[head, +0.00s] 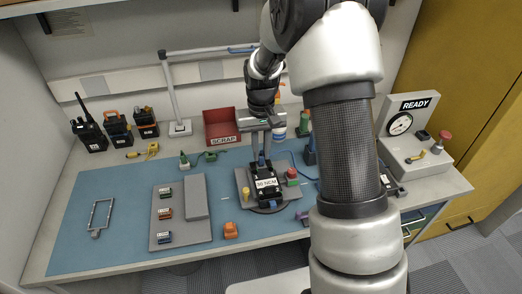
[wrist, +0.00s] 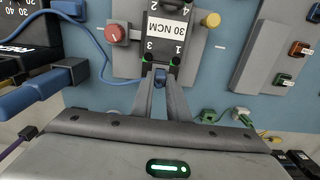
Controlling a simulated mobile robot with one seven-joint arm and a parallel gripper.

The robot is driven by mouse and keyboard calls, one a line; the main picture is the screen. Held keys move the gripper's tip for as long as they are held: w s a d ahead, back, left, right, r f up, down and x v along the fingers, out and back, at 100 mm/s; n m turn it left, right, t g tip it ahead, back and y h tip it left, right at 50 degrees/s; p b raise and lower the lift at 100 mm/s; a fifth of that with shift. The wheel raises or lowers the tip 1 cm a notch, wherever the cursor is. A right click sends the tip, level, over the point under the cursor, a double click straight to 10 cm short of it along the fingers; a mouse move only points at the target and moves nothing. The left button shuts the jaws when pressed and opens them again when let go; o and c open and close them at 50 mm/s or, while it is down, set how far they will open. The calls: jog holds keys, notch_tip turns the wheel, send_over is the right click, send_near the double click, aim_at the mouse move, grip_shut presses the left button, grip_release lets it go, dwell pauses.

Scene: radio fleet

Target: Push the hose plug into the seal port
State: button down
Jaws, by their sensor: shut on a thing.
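The blue hose plug (wrist: 160,78) is between my fingertips in the wrist view. My gripper (wrist: 159,72) is shut on it, at the near end of the black radio (wrist: 164,38) labelled 30 NCM. In the head view my gripper (head: 263,155) points down at the back end of the radio (head: 268,185), which lies on a grey fixture (head: 243,178). The seal port is hidden behind the plug and fingertips, so I cannot tell how far the plug is in. A thin blue hose (wrist: 88,38) loops beside the fixture.
A grey rack (head: 182,235) with small coloured parts stands left. A red SCRAP bin (head: 221,128) is behind. A READY gauge panel (head: 402,122) stands right. The mat's left part (head: 125,200) is mostly clear.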

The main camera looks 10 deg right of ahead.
jog(key=shift+f, duration=0.35)
dwell(0.5)
jog(key=c, duration=1.2)
grip_release()
jog(key=shift+o, duration=0.2)
jog(key=shift+r+p, duration=1.55)
jog(key=shift+r, duration=1)
